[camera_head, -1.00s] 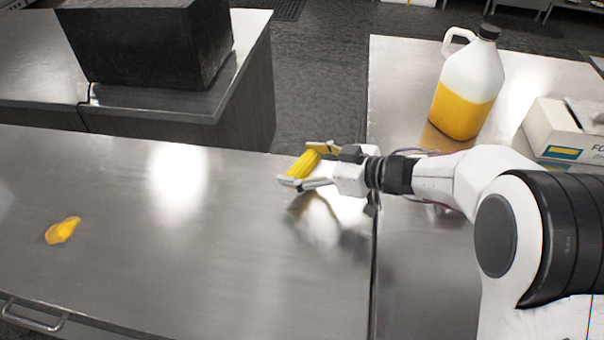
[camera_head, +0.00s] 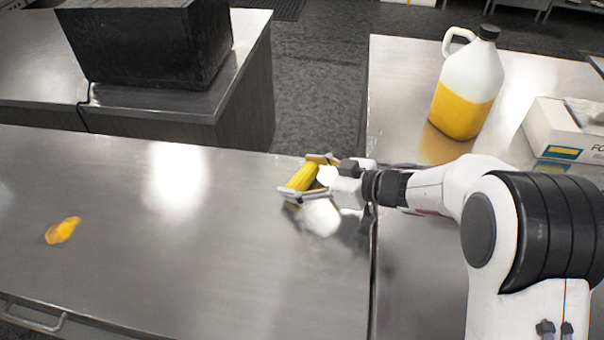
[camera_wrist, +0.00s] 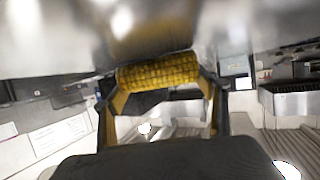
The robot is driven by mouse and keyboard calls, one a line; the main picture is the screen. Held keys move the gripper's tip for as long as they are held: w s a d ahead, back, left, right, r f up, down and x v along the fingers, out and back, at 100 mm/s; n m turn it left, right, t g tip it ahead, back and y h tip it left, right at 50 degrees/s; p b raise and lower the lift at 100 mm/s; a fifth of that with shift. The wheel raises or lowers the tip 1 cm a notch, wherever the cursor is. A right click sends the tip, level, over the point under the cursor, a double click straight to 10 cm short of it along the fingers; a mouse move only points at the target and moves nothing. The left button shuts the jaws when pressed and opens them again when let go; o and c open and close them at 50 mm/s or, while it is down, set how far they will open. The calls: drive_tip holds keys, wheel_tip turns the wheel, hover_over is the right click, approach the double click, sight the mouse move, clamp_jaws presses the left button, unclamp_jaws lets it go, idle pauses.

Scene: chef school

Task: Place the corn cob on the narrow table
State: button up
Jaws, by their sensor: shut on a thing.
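The yellow corn cob (camera_head: 302,177) is between the fingers of my gripper (camera_head: 306,178) in the head view. My gripper is shut on it, close over the right end of the left steel table (camera_head: 230,270). In the wrist view the cob (camera_wrist: 158,74) lies across between the two fingertips of my gripper (camera_wrist: 160,82), with the metal surface close beyond it. I cannot tell whether the cob touches the table. Which table counts as the narrow one is not clear from the frames.
An orange-yellow item (camera_head: 62,230) lies at the left of the table. A jug of yellow liquid (camera_head: 466,95) and a white box (camera_head: 562,128) stand on the right table (camera_head: 400,75). A black bin (camera_head: 145,45) stands on the back counter. The table's middle is clear.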

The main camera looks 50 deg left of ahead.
drive_tip(key=o, duration=1.1)
drive_tip(key=shift+o, duration=0.2)
drive_tip(key=shift+w+d+r, duration=0.25)
drive_tip(key=shift+d+r, duration=0.05)
drive_tip(key=shift+d, duration=0.15)
drive_tip(key=v, duration=1.1)
drive_tip(key=shift+w, duration=0.1)
